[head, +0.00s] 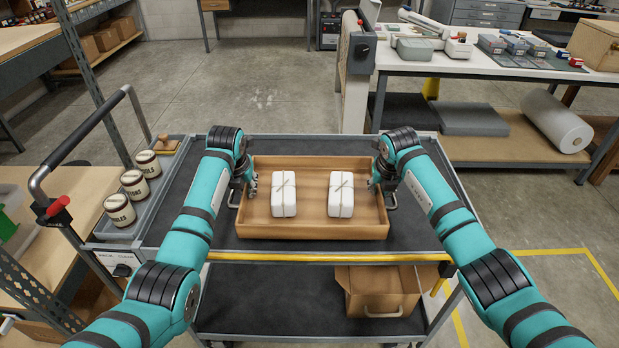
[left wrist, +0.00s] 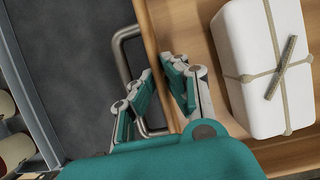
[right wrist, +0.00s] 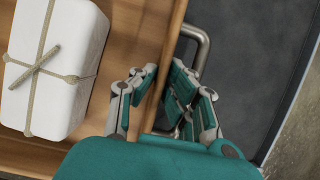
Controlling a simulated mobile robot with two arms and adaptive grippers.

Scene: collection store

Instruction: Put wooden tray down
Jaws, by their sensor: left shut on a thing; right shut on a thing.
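The wooden tray (head: 315,232) is level over the dark top of the cart (head: 420,220); I cannot tell whether its base touches the mat. Two white packages tied with string, the left one (head: 284,194) and the right one (head: 341,195), stand inside it. My left gripper (head: 248,186) is shut on the tray's left side at its metal handle (left wrist: 122,60). My right gripper (head: 378,186) is shut on the right side at the other handle (right wrist: 203,50). The fingers partly hide both handles.
Several labelled jars (head: 133,184) stand in a grey side bin left of the cart. A cardboard box (head: 380,290) sits on the cart's lower shelf. A push handle (head: 85,130) rises at the left. A white worktable (head: 480,65) stands behind right. Dark cart surface is bare around the tray.

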